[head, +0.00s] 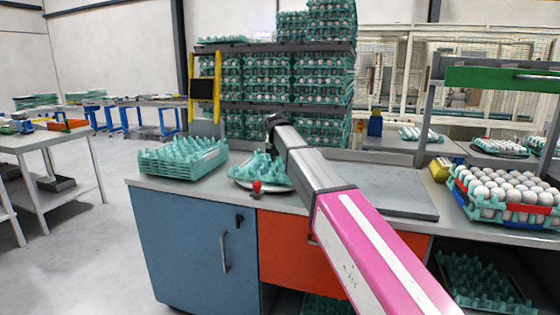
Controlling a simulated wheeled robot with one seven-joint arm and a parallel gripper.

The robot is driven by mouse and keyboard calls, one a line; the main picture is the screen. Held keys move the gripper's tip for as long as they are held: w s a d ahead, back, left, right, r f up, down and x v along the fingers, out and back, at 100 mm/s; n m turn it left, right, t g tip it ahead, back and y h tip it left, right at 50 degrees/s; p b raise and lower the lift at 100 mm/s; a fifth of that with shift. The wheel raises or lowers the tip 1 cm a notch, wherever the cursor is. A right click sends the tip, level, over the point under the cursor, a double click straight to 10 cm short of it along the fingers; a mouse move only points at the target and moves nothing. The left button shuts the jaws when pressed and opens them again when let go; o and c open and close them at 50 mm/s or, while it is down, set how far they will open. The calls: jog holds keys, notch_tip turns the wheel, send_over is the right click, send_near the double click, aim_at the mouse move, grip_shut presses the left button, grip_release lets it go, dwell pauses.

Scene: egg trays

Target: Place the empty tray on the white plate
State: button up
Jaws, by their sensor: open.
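A teal empty egg tray (262,169) sits on the white plate (243,185) on the worktop. The plate's rim shows at the tray's left and front; its right side is hidden behind my arm. The tray looks a little tilted, but I cannot tell if it lies fully flat. My gripper (270,149) is the dark end of the arm, just above the tray's far part. It is open, with its fingers small and mostly hidden, so I cannot tell whether they touch the tray. A stack of empty teal trays (183,158) stands left of the plate.
A red knob (257,187) is at the worktop's front edge. A grey slab (392,190) lies right of my arm. Trays of white eggs (505,194) stand at the far right. A tall rack of filled trays (268,80) rises behind. Bare worktop (222,182) lies left of the plate.

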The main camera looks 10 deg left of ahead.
jog(key=v, duration=1.1)
